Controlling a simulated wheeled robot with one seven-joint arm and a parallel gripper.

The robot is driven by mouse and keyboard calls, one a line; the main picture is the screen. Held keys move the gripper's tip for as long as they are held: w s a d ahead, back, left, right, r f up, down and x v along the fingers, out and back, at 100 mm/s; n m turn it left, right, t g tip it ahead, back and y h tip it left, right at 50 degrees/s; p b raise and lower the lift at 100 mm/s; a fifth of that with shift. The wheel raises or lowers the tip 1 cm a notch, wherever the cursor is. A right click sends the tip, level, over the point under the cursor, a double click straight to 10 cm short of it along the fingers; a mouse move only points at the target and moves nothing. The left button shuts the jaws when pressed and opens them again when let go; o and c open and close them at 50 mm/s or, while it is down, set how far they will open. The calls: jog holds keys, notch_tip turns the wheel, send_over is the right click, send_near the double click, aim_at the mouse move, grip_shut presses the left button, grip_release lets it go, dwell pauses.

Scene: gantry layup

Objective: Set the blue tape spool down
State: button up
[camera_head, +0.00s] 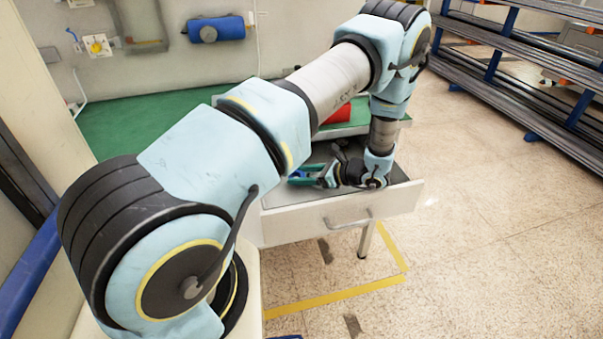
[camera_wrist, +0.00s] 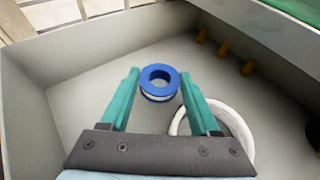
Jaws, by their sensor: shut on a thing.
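The blue tape spool (camera_wrist: 160,92) is a small blue ring with a pale band, seen from above in the wrist view. It sits between the teal fingertips of my gripper (camera_wrist: 159,75), which is shut on it. The gripper is inside the open drawer (camera_head: 345,222), low over its grey floor, and also shows in the head view (camera_head: 306,175). I cannot tell whether the spool touches the drawer floor. In the head view the spool is too small to make out clearly.
A large white ring (camera_wrist: 235,122) lies in the drawer, partly behind my right finger. Several small orange-brown pieces (camera_wrist: 222,50) stand along the drawer's far right side. Drawer floor left of the spool is clear. A red roll (camera_head: 340,114) lies on the bench above.

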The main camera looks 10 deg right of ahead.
jog(key=shift+f, duration=0.1)
jog(key=shift+f+b, duration=0.35)
jog(key=shift+b, duration=0.1)
jog(key=shift+s+f, duration=0.1)
jog(key=shift+f, duration=0.15)
jog(key=o, duration=1.3)
jog(key=shift+a+f, duration=0.1)
jog(key=shift+a, duration=0.05)
